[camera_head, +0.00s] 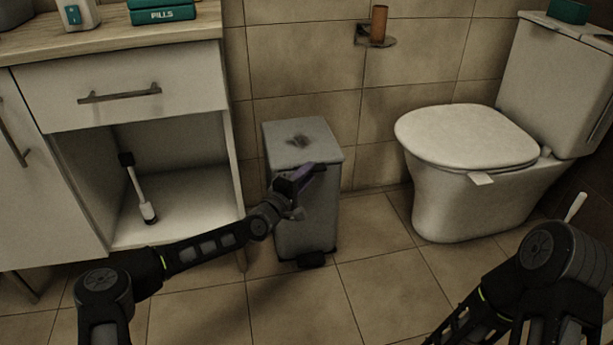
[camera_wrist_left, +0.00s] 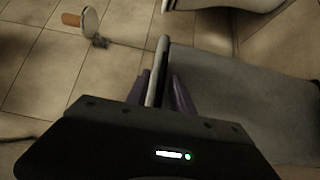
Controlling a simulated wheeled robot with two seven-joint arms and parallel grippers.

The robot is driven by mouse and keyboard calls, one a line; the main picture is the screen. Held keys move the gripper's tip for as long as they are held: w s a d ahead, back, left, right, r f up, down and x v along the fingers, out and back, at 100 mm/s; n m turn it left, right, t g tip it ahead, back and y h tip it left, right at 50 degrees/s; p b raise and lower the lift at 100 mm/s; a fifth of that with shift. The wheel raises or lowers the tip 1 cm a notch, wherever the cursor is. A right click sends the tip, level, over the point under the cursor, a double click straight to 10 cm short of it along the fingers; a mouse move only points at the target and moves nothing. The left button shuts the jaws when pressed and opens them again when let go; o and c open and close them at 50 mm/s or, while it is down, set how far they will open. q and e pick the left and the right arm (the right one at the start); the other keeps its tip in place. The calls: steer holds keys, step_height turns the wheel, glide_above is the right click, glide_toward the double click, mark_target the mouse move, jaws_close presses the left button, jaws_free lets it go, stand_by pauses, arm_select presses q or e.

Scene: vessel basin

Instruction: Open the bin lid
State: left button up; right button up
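The grey pedal bin (camera_head: 306,225) stands on the floor between the cabinet and the toilet. Its flat lid (camera_head: 322,150) looks closed, with a dark smudge on top. My left gripper (camera_head: 312,172), with purple fingers, is at the front of the bin, just below the lid's front edge. In the left wrist view, the fingers (camera_wrist_left: 160,90) stand apart on either side of a thin grey edge of the bin (camera_wrist_left: 250,95), apparently the lid rim. Whether they touch it is unclear. My right arm shows at the lower right of the head view; its gripper is out of view.
A cabinet (camera_head: 125,90) with an open lower compartment stands left of the bin. The toilet (camera_head: 465,140) stands to the right. A paper holder (camera_head: 376,38) is on the tiled wall above. The floor (camera_head: 385,290) in front is clear.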

arm_select(q)
jaws_close()
stand_by(1.3)
